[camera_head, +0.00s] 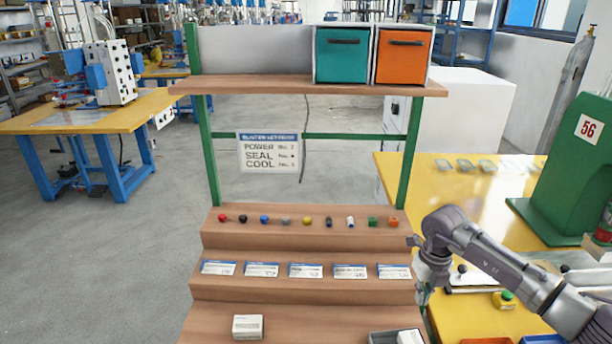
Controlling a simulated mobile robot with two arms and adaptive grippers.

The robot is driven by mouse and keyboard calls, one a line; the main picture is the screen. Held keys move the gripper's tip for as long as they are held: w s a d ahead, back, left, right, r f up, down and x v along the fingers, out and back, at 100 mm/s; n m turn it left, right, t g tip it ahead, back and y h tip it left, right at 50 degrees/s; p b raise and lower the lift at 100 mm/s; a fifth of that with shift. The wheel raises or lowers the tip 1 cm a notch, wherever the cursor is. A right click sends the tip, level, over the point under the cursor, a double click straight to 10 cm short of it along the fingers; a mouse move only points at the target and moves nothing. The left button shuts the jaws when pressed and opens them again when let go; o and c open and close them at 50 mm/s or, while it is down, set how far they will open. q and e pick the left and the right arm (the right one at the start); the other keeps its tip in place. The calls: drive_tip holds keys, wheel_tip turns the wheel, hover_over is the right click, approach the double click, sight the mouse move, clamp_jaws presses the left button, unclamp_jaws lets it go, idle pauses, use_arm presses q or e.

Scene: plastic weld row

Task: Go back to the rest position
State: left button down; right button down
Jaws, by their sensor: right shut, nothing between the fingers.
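My right arm comes in from the right edge, and its gripper (424,292) points down beside the right end of the stepped wooden rack (240,236). The gripper is shut and holds nothing. It is small in the picture, close to the edge where the rack meets the yellow table. My left gripper and left arm do not show.
The rack carries a row of small coloured knobs (264,219), several labels (305,270) and a white box (248,326). A teal bin (341,62) and an orange bin (403,68) stand on its shelf. The yellow table (440,195) and green machine (575,175) are right.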

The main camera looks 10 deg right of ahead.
drive_tip(key=a+n+t+y, duration=0.1)
drive_tip(key=a+t+y, duration=0.2)
drive_tip(key=a+y, duration=1.3)
drive_tip(key=a+r+m+t, duration=0.75)
drive_tip(key=a+r, duration=0.55)
drive_tip(key=a, duration=0.2)
drive_tip(key=d+m+t+h, duration=0.9)
drive_tip(key=m+h, duration=0.3)
drive_tip(key=m, duration=0.3)
drive_tip(key=s+d+f+m+g+h, duration=0.65)
drive_tip(key=s+f+m+g, duration=0.2)
drive_tip(key=f, duration=0.35)
drive_tip(key=s+a+f+m+g+y, duration=0.1)
drive_tip(key=s+f+g, duration=0.3)
drive_tip(key=s, duration=0.5)
drive_tip(key=s+a+f+m+g+y, duration=0.15)
drive_tip(key=s+f+g, duration=0.3)
drive_tip(key=s, duration=0.45)
drive_tip(key=s+f+x, duration=0.1)
drive_tip(key=s+x, duration=0.2)
drive_tip(key=x, duration=0.9)
drive_tip(key=s+x, duration=0.2)
drive_tip(key=x, duration=1)
drive_tip(key=s+d+f, duration=0.1)
drive_tip(key=s+f, duration=0.7)
drive_tip(key=s+d+f+g, duration=0.1)
drive_tip(key=s+d+f, duration=0.1)
drive_tip(key=s+f, duration=0.7)
drive_tip(key=shift+s+d, duration=0.25)
drive_tip(key=shift+s, duration=0.05)
